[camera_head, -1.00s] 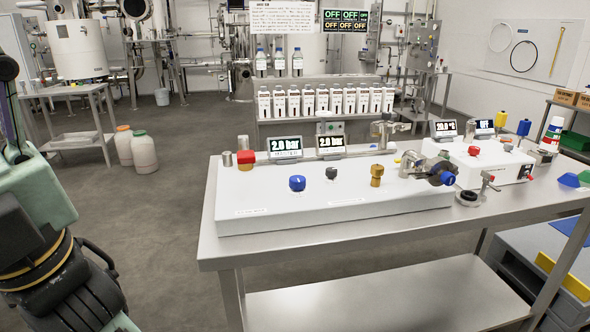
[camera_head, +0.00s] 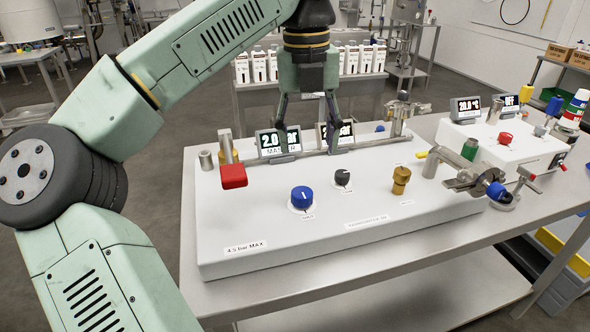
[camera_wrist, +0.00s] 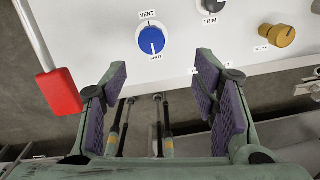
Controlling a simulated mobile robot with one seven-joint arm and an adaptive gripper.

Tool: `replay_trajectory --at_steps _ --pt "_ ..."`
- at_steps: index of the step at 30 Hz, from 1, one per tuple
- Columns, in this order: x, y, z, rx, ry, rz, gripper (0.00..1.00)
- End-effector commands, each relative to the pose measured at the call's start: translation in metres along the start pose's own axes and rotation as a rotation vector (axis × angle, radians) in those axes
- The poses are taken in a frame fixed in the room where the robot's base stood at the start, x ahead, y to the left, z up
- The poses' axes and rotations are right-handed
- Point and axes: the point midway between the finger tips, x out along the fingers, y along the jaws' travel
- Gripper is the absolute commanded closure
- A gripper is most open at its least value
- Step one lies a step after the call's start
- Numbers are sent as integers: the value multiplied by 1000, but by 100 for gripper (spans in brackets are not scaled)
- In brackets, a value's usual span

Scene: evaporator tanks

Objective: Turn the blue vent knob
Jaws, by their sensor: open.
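The blue vent knob (camera_head: 302,198) sits on top of the white panel box (camera_head: 240,220), left of centre. In the wrist view the blue knob (camera_wrist: 151,40) has a VENT label above it and a SHUT label below, and its white mark points toward SHUT. My gripper (camera_head: 307,137) is open and empty, fingers pointing down, above the back part of the box, behind the knob in the head view. In the wrist view my gripper (camera_wrist: 162,78) has its two padded fingers wide apart, and the knob lies beyond the fingertips, between their lines. Nothing touches the knob.
A red-handled lever (camera_head: 233,176) stands left of the knob. A small black trim knob (camera_head: 343,177) and a brass relief knob (camera_head: 401,180) are to its right. Display screens (camera_head: 278,141) stand at the back near my fingers. A clamped pipe fitting (camera_head: 470,182) is at the right.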

Motion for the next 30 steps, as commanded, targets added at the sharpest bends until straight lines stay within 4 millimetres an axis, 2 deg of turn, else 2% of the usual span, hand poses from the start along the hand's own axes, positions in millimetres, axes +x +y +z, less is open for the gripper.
replay_trajectory --at_steps 1,5,15,21,30 --pt "0 6 1 -22 3 29 45" --pt "10 10 1 -34 8 45 45" --pt "68 12 0 -28 10 40 45" --pt "96 13 0 -29 7 39 45" --pt "108 12 0 -28 5 39 45"
